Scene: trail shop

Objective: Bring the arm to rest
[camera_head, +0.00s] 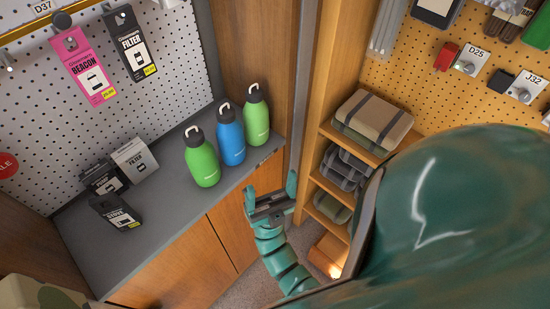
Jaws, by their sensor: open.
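My gripper (270,196) is in the lower middle of the head view. Its two green fingers stand apart, with nothing visible between them. It is in front of the counter's right end, below and right of the bottles, and appears apart from them. My green arm (284,264) runs down from it toward the bottom of the picture. Part of the arm is hidden behind a large green rounded shape at the right.
A grey counter (165,232) holds two green bottles (202,160) (256,118), a blue bottle (231,138) and several boxes (133,160). A shelf unit (322,130) with folded packs (373,122) stands right of my gripper. Carpet shows below.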

